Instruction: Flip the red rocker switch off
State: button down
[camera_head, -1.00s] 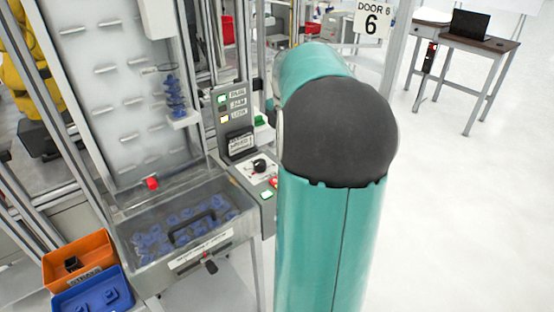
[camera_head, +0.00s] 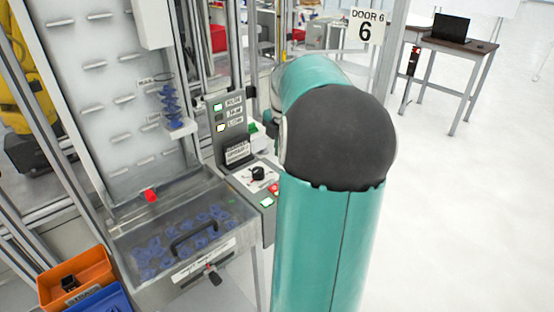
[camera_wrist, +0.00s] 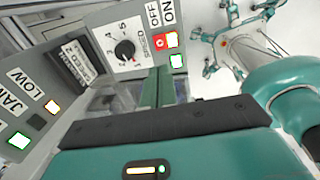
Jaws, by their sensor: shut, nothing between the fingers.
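The red rocker switch (camera_wrist: 172,39) sits on a grey control panel in the wrist view, close to the OFF and ON labels, with a lit white face edged in red. It also shows at the panel's right edge in the head view (camera_head: 274,188), partly beside my arm. A green-edged lit button (camera_wrist: 177,61) is right by it. My gripper (camera_wrist: 159,72) is shut and empty, its green fingers pointing at the panel below the speed dial and left of the green button. I cannot tell how far the fingertips are from the panel. My arm hides the gripper in the head view.
A black speed dial (camera_wrist: 124,49) is on the panel near the switch. Open floor lies right.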

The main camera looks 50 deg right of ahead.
aim_at(275, 187)
jog(key=f, duration=0.4)
jog(key=w+f, duration=0.1)
jog(key=f, duration=0.7)
jog(key=shift+w+d+f, duration=0.1)
jog(key=shift+w+f, duration=0.15)
jog(key=shift+w, duration=0.1)
jog(key=shift+f, duration=0.2)
jog(key=shift+s, duration=0.1)
jog(key=shift+s+r, duration=0.2)
jog(key=shift+s, duration=0.4)
jog(key=shift+w+r, duration=0.1)
jog(key=shift+r, duration=0.05)
